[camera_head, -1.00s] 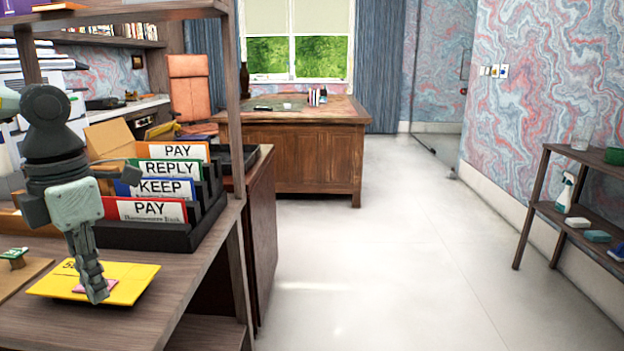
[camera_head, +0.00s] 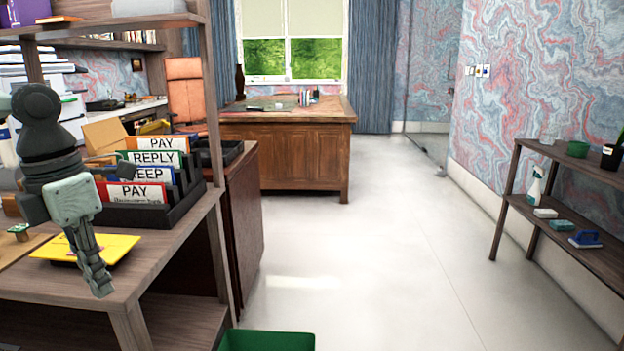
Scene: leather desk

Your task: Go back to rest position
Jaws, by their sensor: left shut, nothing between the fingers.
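My left gripper (camera_head: 101,287) hangs in from the left, pointing down, with its fingers together and nothing between them. Its tip shows in front of the wooden desk's (camera_head: 165,255) near part, beside the yellow envelope (camera_head: 118,246). The gripper hides part of the envelope. I cannot tell how far above the desk the tip is. A black sorter (camera_head: 190,205) with cards labelled PAY, REPLY and others stands behind the gripper. My right gripper is not in view.
A green bin (camera_head: 266,341) stands on the floor at the bottom edge. A shelf (camera_head: 562,228) with a spray bottle (camera_head: 535,186) and a blue brush (camera_head: 585,239) stands at the right. A large desk (camera_head: 300,160) is at the back. The middle floor is clear.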

